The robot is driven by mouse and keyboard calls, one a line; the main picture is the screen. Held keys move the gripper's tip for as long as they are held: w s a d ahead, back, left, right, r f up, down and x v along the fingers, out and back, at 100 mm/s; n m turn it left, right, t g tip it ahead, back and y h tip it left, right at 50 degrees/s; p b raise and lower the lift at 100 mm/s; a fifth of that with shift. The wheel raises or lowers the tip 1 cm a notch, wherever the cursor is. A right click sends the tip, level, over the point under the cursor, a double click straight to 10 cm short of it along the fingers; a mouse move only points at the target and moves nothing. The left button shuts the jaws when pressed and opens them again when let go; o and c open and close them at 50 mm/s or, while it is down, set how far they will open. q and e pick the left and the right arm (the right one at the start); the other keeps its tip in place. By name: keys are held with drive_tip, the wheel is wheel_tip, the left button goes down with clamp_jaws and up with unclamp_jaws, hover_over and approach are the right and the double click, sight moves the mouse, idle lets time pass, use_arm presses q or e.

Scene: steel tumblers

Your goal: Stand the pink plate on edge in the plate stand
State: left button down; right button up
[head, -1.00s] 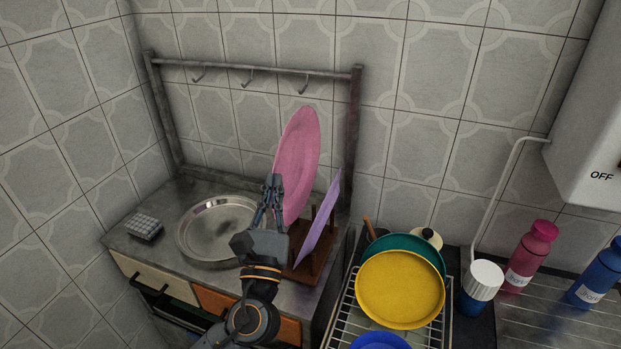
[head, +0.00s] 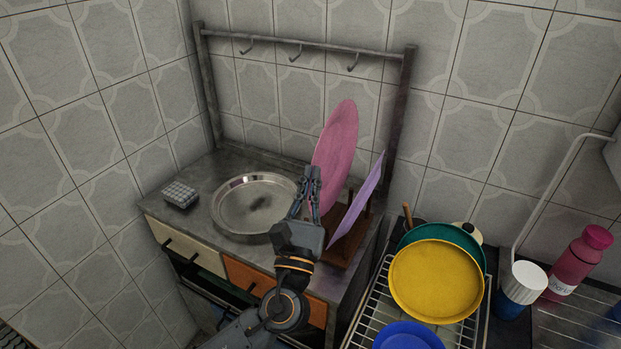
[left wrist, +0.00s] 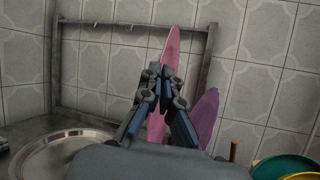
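The pink plate (head: 338,150) is upright on edge, slightly tilted, at the brown wooden plate stand (head: 338,253); it also shows in the left wrist view (left wrist: 171,50). My left gripper (head: 312,178) is shut on its near-left edge; the fingertips (left wrist: 160,72) meet on either side of the edge in the left wrist view. The plate's lower part is partly hidden, so I cannot tell whether it touches the stand. A lilac plate (head: 358,205) leans in the stand at the right and also shows in the left wrist view (left wrist: 205,115). My right gripper is not in view.
A round steel dish (head: 232,220) lies left of the stand, with a small grey block (head: 180,193) beyond. A metal rail with hooks (head: 300,42) stands behind. At right, a rack holds a yellow plate (head: 437,280), a teal plate (head: 440,232) and a blue one (head: 408,337).

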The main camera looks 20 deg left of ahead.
use_arm(q)
wheel_tip(320, 180, down, 7)
drive_tip(key=b, duration=0.5)
idle(0.4)
drive_tip(key=shift+f+b, duration=0.8)
drive_tip(key=shift+b, duration=0.1)
drive_tip(key=c, duration=1.4)
unclamp_jaws()
drive_tip(key=shift+c, duration=0.2)
drive_tip(key=shift+s, duration=0.1)
